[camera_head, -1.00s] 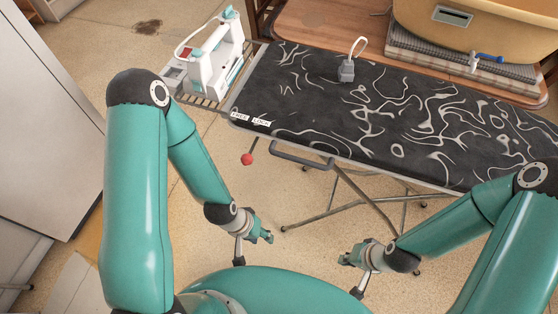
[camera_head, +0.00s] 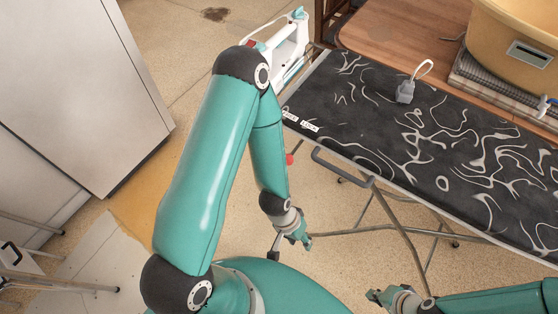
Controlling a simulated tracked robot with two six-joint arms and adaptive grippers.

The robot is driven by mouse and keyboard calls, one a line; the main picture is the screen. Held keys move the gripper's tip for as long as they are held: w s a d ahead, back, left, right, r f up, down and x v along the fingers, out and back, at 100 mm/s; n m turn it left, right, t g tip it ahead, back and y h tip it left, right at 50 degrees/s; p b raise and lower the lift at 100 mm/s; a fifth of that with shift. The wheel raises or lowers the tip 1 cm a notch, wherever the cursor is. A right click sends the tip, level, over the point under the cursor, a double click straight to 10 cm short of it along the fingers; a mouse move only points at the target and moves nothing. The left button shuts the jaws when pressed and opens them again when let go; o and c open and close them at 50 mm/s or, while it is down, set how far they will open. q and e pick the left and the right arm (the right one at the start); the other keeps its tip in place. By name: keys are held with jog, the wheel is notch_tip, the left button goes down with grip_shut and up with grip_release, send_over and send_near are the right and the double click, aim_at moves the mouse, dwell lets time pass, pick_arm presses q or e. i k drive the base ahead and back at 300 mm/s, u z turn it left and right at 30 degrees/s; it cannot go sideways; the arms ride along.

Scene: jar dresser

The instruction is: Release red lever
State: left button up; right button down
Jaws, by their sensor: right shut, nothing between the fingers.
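The red lever's round knob (camera_head: 289,159) shows just right of my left forearm, below the left end of the ironing board (camera_head: 436,208). Its stem is mostly hidden behind my arm. White labels (camera_head: 300,122) are on the board's edge above it; their print is too small to read for certain. My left gripper (camera_head: 303,240) hangs over the floor, below the knob in the picture and apart from it; its jaws are too small to judge. My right gripper (camera_head: 374,297) is at the lower edge, shut and empty, far from the lever.
A white and teal iron (camera_head: 290,45) stands at the board's left end, partly behind my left arm. A grey plug (camera_head: 404,92) lies on the board. A dark handle bar (camera_head: 340,168) and thin legs (camera_head: 412,245) are below the board. A white cabinet (camera_head: 85,85) stands left.

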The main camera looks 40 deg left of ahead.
aim_at(289, 158)
jog(key=u, duration=0.2)
jog(key=k, duration=0.7)
jog(key=u, duration=0.55)
jog(key=i, duration=0.5)
